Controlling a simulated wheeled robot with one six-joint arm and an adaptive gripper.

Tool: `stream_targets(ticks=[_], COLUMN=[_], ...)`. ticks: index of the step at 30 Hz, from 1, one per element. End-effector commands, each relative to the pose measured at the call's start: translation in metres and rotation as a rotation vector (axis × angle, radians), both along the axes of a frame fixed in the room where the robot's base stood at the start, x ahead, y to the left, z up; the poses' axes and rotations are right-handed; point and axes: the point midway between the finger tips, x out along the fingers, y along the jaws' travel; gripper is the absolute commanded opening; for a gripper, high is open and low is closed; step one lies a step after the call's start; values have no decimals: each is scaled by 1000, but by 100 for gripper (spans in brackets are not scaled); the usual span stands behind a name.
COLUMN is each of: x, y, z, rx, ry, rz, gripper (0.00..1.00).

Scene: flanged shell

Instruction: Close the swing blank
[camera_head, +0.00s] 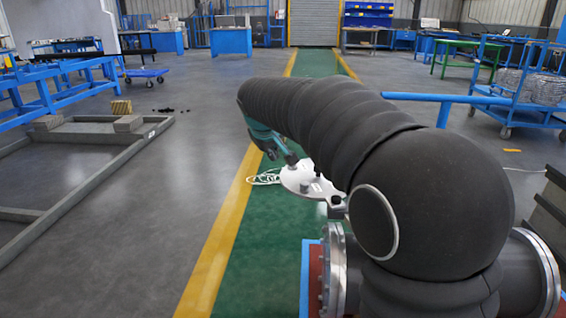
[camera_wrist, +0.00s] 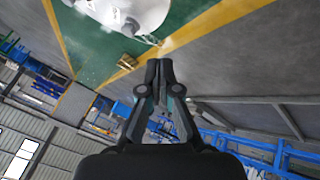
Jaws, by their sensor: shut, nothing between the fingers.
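The swing blank (camera_head: 301,180) is a pale, flat disc in the head view, joined by a light bracket to the flanged shell (camera_head: 334,275). It stands out beyond the shell's near flange, and my arm hides part of it. In the wrist view, a large white round surface, likely the blank (camera_wrist: 135,10), fills the top edge, with dark fittings on it. My gripper (camera_wrist: 159,66) is shut and empty, with its fingertips below that white surface and apart from it in the picture. In the head view, my arm hides much of the gripper.
A low grey frame (camera_head: 100,165) stands at left. A blue cart (camera_head: 530,105) stands at right. The floor between the grey frame and the yellow line is clear.

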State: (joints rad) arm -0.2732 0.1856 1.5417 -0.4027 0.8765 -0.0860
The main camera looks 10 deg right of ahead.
Motion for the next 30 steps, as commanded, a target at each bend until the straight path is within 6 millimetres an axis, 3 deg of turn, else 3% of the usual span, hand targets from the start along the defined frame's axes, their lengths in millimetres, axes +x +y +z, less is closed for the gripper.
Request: stream_targets(ticks=[5, 18, 24, 30], x=[11, 57, 74, 80], y=[-3, -15, -37, -46], z=[-16, -81, -78, -79], rx=[-2, -1, 1, 0], ry=[3, 4, 1, 1], rz=[0, -1, -2, 0], gripper=[0, 0, 0, 0])
